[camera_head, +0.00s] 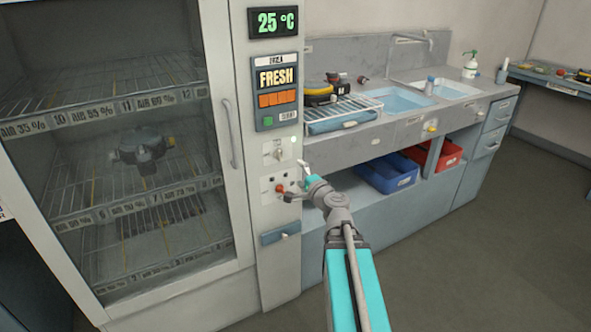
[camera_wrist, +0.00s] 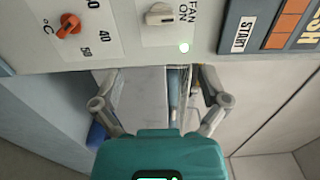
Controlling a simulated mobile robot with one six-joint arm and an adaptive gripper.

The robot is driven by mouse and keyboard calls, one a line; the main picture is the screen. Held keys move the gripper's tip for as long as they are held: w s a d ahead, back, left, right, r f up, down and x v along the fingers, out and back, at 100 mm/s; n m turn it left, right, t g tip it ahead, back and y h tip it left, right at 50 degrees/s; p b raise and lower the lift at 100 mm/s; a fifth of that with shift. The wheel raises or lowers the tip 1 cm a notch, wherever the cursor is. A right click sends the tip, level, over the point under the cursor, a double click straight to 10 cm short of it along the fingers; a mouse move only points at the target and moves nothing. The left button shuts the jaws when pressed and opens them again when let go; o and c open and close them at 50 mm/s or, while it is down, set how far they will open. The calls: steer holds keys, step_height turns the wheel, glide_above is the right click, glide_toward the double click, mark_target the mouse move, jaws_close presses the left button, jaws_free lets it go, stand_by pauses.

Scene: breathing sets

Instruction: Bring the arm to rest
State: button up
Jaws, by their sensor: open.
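My arm (camera_head: 356,285) reaches from the bottom of the head view up to the control column of the drying cabinet. My gripper (camera_head: 293,179) is in front of the column's lower controls. In the wrist view my gripper (camera_wrist: 160,75) has its two fingers wide apart, with nothing between them. The fan switch (camera_wrist: 158,15) and the orange-red temperature dial (camera_wrist: 68,26) are on the panel just beyond the fingers. I cannot tell whether a fingertip touches the panel.
The cabinet's glass door (camera_head: 115,150) is shut, with a dark device (camera_head: 142,147) on a rack inside. The display (camera_head: 274,22) reads 25 °C. To the right stands a sink counter (camera_head: 405,124) with a blue bin (camera_head: 386,174) and red bin (camera_head: 446,155) below. The floor at right is clear.

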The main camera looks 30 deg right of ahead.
steer(key=shift+s, duration=0.2)
stand_by(0.5)
steer(key=s+a+f+n+g+y, duration=0.1)
steer(key=a+f+n+g+y, duration=0.3)
steer(key=a, duration=0.5)
steer(key=s+a+f+n+g+y, duration=0.1)
steer(key=a+f+n+g+y, duration=0.1)
steer(key=a+f+n+g, duration=0.4)
steer(key=s+a+f+n+g+h, duration=0.6)
steer(key=s+a+f+n+g, duration=0.25)
steer(key=s, duration=0.35)
step_height(320, 180, up, 19)
steer(key=p, duration=1.9)
steer(key=shift+d+r+m+h, duration=0.2)
steer(key=shift+d+m+h, duration=0.15)
steer(key=shift+d, duration=0.1)
